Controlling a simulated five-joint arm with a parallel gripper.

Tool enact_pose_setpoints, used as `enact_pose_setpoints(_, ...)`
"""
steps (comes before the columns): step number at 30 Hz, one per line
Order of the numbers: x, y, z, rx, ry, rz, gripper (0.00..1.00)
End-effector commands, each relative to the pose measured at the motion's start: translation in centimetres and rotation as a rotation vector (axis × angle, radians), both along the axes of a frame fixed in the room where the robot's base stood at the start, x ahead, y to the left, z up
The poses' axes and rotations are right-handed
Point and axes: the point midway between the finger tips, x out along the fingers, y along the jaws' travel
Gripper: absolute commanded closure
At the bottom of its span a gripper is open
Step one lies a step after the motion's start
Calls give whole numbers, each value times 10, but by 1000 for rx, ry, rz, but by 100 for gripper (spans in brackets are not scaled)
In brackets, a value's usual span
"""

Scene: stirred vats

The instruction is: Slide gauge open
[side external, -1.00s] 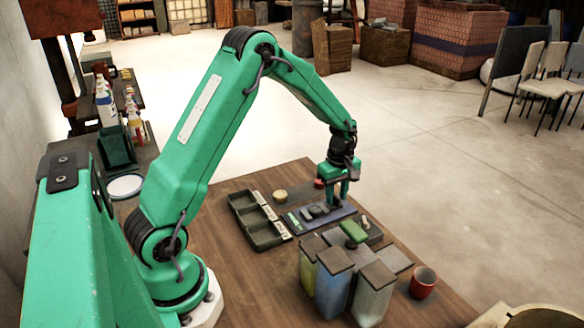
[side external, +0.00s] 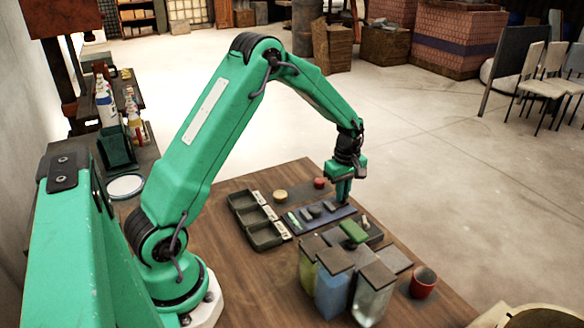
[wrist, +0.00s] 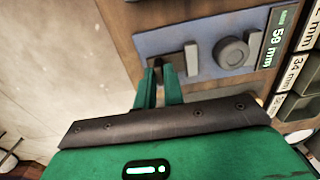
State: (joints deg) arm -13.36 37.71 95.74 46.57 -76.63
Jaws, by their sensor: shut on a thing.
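The gauge is a flat blue-grey plate (wrist: 205,38) on the table, also in the side view (side external: 331,219). It carries a round dark knob (wrist: 232,53), a grey block (wrist: 191,57), a dark jaw piece (wrist: 166,64) and a green display (wrist: 278,38) that seems to read 59 mm. In the side view the display (side external: 294,221) is at the plate's left end. My gripper (wrist: 160,84) is down at the plate's far end from the display, shut on the dark jaw piece; it also shows in the side view (side external: 344,199). The fingers partly hide that piece.
A dark three-compartment tray (side external: 231,214) with mm labels is left of the gauge. Several lidded vats (side external: 333,288) and a red cup (side external: 423,282) stand in front. A yellow round piece (side external: 280,196) and a red one (side external: 319,183) lie behind the gauge.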

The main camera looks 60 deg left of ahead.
Motion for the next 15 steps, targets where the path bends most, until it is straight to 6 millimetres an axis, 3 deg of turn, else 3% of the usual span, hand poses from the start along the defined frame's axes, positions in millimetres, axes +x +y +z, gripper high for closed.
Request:
enact_pose_setpoints(2, 0, 0, 0, 0, -2, 1, 100)
enact_pose_setpoints(3, 0, 0, 0, 0, -2, 1, 88)
enact_pose_setpoints(6, 0, 0, 0, 0, -1, 1, 69)
enact_pose_setpoints(15, 0, 0, 1, 0, -1, 0, 68)
